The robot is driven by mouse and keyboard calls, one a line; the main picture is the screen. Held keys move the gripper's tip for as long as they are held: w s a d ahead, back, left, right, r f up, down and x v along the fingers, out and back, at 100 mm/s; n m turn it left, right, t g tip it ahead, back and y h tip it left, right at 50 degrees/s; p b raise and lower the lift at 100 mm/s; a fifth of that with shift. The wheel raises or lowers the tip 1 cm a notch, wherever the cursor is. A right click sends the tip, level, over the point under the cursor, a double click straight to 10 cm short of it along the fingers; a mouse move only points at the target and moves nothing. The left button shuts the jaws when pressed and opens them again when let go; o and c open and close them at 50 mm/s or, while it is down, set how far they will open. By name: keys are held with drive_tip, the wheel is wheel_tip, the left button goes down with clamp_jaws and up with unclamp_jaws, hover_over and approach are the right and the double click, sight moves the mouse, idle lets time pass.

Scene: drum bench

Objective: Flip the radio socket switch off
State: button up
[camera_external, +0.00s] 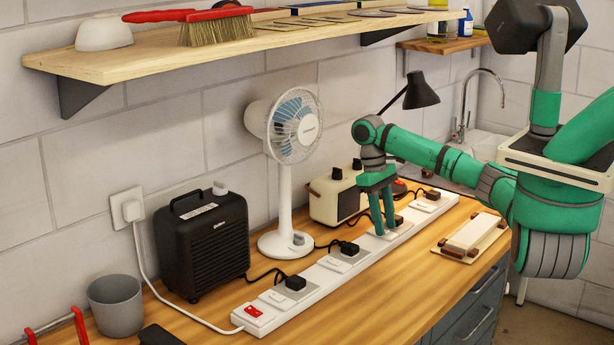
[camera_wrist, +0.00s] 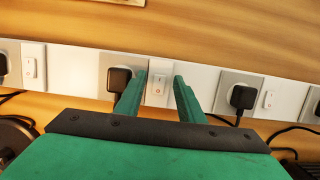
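My gripper (camera_external: 384,231) points down over the long white power strip (camera_external: 316,277), in front of the cream radio (camera_external: 335,198). In the wrist view my gripper (camera_wrist: 164,75) has its two green fingers apart, with nothing held. Between the fingertips shows a white rocker switch (camera_wrist: 158,90) with a small orange mark. A black plug (camera_wrist: 120,78) sits in the socket just left of it, partly behind a finger. The fingers hide this switch in the external view. I cannot trace that plug's cable fully to the radio, nor tell whether the fingers touch the switch.
Another plug (camera_wrist: 243,97) and switch (camera_wrist: 268,100) stand to the right in the wrist view. A fan (camera_external: 287,150), a black heater (camera_external: 201,245) and a desk lamp (camera_external: 420,93) stand behind the strip. A shelf (camera_external: 170,62) overhangs the bench. A pale board (camera_external: 470,237) lies at right.

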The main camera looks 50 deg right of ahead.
drive_tip(key=v, duration=1.1)
idle(0.6)
